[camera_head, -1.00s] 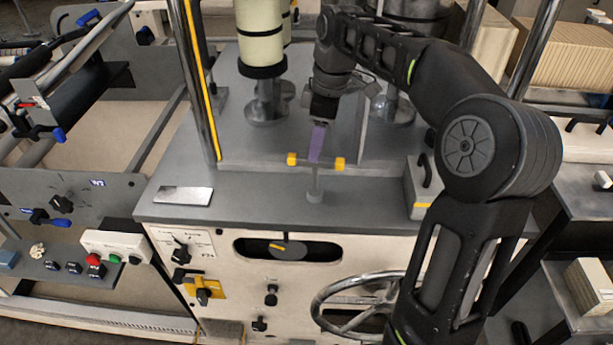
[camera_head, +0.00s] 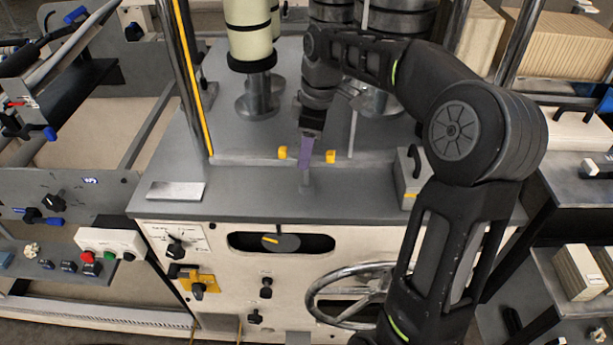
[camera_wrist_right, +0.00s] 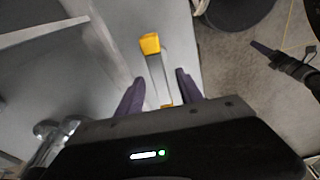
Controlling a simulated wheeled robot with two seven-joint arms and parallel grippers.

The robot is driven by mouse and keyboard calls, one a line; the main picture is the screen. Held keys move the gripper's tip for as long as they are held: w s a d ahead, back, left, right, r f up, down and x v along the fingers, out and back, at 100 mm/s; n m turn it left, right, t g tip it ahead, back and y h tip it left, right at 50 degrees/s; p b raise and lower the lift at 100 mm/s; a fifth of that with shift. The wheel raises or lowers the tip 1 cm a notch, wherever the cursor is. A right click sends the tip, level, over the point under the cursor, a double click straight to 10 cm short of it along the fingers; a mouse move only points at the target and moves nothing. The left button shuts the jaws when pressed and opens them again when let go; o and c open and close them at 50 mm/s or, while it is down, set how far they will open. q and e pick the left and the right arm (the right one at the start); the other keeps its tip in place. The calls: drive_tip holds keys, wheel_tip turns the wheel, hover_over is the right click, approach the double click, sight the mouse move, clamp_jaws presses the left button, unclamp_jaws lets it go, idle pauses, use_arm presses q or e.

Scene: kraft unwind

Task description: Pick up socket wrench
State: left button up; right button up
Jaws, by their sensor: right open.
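The socket wrench is a T-shaped tool with yellow end caps (camera_head: 330,156) on its crossbar. It stands on the front of the grey machine top, its grey stem (camera_head: 305,186) pointing down. My right gripper (camera_head: 304,160) comes down from above at the middle of the crossbar, with purple fingers. It hides the bar's centre in the head view. In the right wrist view the wrench's grey bar (camera_wrist_right: 157,74) runs between the two spread fingers of the open right gripper (camera_wrist_right: 159,92). I cannot tell whether either finger touches it.
A flat metal plate (camera_head: 176,190) lies on the machine top to the left. A handled block (camera_head: 411,178) stands to the right. Cream rolls (camera_head: 248,30) and a yellow-striped post (camera_head: 188,80) rise behind. A handwheel (camera_head: 350,292) is on the front.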

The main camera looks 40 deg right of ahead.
sight(304, 183)
drive_tip(key=shift+w+a+f+p, duration=0.15)
drive_tip(key=shift+f+p, duration=0.2)
drive_tip(key=shift+f, duration=1.6)
drive_tip(key=shift+c, duration=0.2)
clamp_jaws()
